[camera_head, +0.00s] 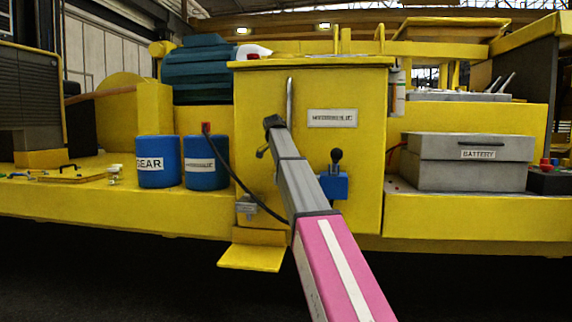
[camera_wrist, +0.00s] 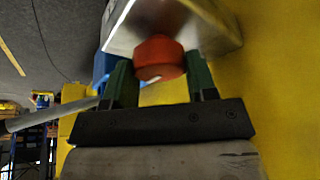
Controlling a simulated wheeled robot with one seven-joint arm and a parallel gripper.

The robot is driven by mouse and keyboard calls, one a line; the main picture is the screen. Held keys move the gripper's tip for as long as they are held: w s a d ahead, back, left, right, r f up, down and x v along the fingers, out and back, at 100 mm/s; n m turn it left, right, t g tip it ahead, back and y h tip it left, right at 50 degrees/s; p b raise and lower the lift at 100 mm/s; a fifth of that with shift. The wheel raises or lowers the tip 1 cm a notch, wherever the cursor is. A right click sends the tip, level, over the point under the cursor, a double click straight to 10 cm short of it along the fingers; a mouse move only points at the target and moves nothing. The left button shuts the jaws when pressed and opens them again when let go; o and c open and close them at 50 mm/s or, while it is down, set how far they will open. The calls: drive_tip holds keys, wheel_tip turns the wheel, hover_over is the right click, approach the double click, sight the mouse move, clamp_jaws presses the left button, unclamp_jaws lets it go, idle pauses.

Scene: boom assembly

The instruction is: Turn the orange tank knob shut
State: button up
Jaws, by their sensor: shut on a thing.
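The orange knob (camera_wrist: 158,57) shows in the wrist view, set against a silver metal block (camera_wrist: 185,22). My gripper (camera_wrist: 160,72) has its two green fingers on either side of the knob and is shut on it. The knob's far side is hidden. In the head view the yellow tank (camera_head: 358,175) stands in the middle with a label on its front. I cannot make out the knob or my gripper's fingers in the head view; a long grey and pink arm crosses in front of the tank.
Two blue cans, one labelled GEAR (camera_head: 157,165) and another (camera_head: 206,178), stand left of the tank. A blue valve (camera_head: 334,187) with a black-knobbed lever is on the tank's front. A grey battery box (camera_head: 470,175) stands on the yellow deck at right. A yellow step (camera_head: 252,258) juts out below.

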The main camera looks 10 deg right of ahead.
drive_tip(key=shift+m, duration=0.3)
idle(0.4)
drive_tip(key=o, duration=0.9)
drive_tip(key=v, duration=1)
drive_tip(key=shift+a+r, duration=0.15)
drive_tip(key=shift+r, duration=0.2)
